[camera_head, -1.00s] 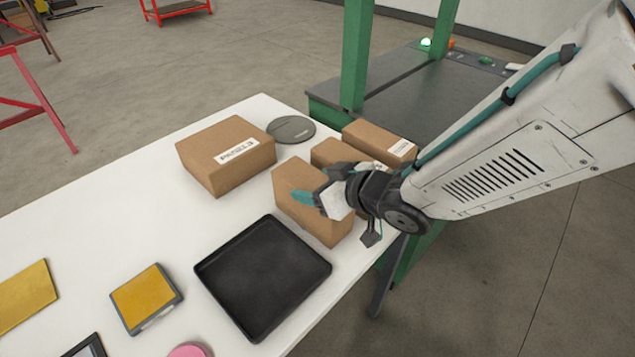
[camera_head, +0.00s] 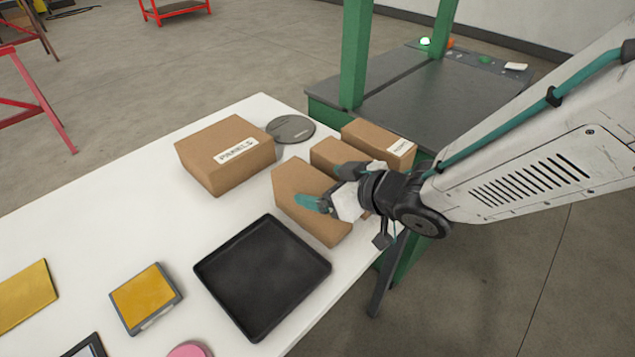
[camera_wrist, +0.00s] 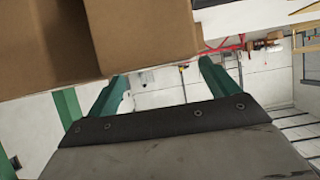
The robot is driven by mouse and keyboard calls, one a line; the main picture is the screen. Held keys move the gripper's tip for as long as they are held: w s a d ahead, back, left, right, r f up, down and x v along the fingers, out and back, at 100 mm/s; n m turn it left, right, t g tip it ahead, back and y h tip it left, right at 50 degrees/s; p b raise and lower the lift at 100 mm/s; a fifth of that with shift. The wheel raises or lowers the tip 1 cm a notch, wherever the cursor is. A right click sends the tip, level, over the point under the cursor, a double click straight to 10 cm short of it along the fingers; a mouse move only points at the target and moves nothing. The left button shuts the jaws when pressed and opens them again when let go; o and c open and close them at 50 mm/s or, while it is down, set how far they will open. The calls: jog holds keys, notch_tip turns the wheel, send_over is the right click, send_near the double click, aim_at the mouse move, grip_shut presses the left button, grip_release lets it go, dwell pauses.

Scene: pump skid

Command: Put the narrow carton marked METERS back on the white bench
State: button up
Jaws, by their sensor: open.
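Several brown cartons stand on the white bench (camera_head: 90,215). The one at the back right (camera_head: 380,143) is narrow and has a white label, too small to read for certain as METERS. A carton with no label showing (camera_head: 326,152) stands beside it, and another (camera_head: 300,190) stands nearer, partly hidden by my gripper. My gripper (camera_head: 331,188) is open at the near carton's right side, its teal fingers apart. In the wrist view, the gap between the fingers (camera_wrist: 162,85) looks empty, and brown carton faces (camera_wrist: 140,35) fill the upper left.
A carton marked PANELS (camera_head: 226,155) and a grey disc (camera_head: 291,129) are at the back. A black tray (camera_head: 262,275) lies in front of the cartons. A yellow-topped box (camera_head: 147,298) is to its left. A green-framed machine (camera_head: 355,60) stands behind the bench.

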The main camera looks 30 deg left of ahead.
jog(key=v, duration=0.9)
jog(key=shift+d, duration=0.15)
jog(key=shift+r, duration=0.1)
jog(key=w+d+r+m+t+h, duration=0.25)
jog(key=w+d+m+h, duration=0.2)
jog(key=d, duration=0.65)
jog(key=w+d+r+m+t+h, duration=0.25)
jog(key=w+d+h, duration=0.2)
jog(key=d, duration=0.65)
jog(key=s+d+m+g+h, duration=0.2)
jog(key=s+d+m+h, duration=0.15)
jog(key=d, duration=0.75)
jog(key=s+d+r+m+g, duration=0.1)
jog(key=s+d+m+g, duration=0.1)
jog(key=s, duration=0.5)
jog(key=s+d+r+m+g, duration=0.1)
jog(key=s+d+m+g, duration=0.1)
jog(key=s, duration=0.6)
jog(key=shift+s+d+r+g+y, duration=0.25)
jog(key=shift+d+g+y, duration=0.1)
jog(key=shift+d+g, duration=0.25)
